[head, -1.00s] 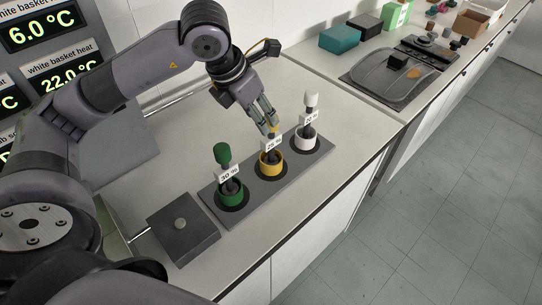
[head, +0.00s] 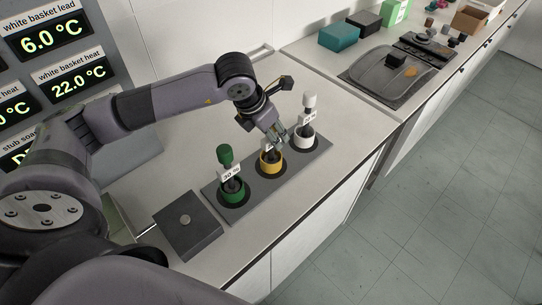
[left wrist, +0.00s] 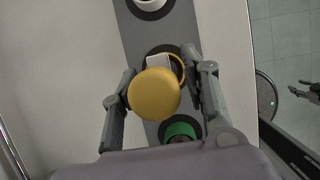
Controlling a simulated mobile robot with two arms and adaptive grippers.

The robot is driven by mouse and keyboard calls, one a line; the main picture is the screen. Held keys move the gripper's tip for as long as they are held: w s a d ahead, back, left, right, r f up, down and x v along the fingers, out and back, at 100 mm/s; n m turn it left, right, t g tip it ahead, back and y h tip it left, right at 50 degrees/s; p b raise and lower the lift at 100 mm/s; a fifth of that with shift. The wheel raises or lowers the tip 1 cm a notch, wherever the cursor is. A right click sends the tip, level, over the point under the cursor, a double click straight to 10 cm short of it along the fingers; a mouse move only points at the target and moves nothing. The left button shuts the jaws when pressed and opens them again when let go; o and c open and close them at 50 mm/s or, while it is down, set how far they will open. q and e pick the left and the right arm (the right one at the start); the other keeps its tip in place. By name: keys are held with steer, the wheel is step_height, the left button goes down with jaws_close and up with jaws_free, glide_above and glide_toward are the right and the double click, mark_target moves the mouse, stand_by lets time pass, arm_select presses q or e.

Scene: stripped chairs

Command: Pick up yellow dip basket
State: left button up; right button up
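The yellow dip basket (head: 271,163) stands upright in the middle place of the grey rack (head: 207,190), and its handle is largely hidden by my left gripper in the head view. My left gripper (head: 279,138) is over it, pointing down. In the left wrist view, the yellow knob (left wrist: 154,95) is between the two spread fingers of my left gripper (left wrist: 158,82). A white tag and part of the yellow rim show behind the knob. My right gripper (left wrist: 301,90) shows small at the right edge of the left wrist view, fingers apart, over the floor.
The green basket (head: 231,191) and the white basket (head: 303,138) stand close on either side in the same rack. A dark grey block (head: 187,226) sits at the near end. The counter behind the rack is clear. Its front edge (head: 300,232) runs close by.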

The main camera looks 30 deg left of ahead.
arm_select(q)
jaws_close()
stand_by(0.3)
stand_by(0.5)
